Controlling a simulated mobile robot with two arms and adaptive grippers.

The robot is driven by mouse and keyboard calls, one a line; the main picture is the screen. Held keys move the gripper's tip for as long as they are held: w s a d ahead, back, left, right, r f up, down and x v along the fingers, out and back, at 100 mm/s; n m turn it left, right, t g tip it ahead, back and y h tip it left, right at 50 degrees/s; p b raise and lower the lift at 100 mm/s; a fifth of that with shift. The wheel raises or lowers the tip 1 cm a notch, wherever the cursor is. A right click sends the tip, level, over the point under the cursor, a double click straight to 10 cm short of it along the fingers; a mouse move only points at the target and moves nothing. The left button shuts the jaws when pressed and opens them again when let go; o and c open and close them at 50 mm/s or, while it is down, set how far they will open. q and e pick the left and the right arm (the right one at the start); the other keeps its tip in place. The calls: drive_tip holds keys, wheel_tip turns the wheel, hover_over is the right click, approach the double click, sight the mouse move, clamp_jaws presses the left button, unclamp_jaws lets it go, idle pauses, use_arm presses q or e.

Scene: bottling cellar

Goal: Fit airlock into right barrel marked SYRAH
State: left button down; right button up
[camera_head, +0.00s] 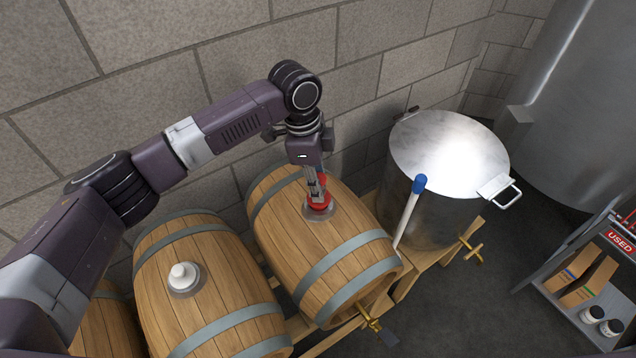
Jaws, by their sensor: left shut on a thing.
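The right-hand barrel (345,252) lies on its side on a wooden rack, with a grey ring around the bunghole on top. No SYRAH lettering is readable from here. My left gripper (316,190) points down over that bunghole, shut on a small red piece (319,205), which looks like the airlock. The fingers hide much of it. The red piece is at the bunghole ring; I cannot tell how deep it sits. My right gripper is out of view.
A middle barrel (205,265) has a white stopper (184,276) in its top. A steel pot (435,205) stands at right, with a blue-tipped white rod (408,215) in front. A cart (580,315) marked USED is at far right. A block wall stands close behind.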

use_arm(q)
drive_tip(key=shift+f, duration=0.55)
idle(0.5)
drive_tip(key=c, duration=1.5)
unclamp_jaws()
drive_tip(key=shift+c, duration=0.2)
drive_tip(key=shift+o, duration=0.4)
drive_tip(key=o, duration=0.4)
drive_tip(key=shift+r+p, duration=4.05)
drive_tip(key=shift+p, duration=0.05)
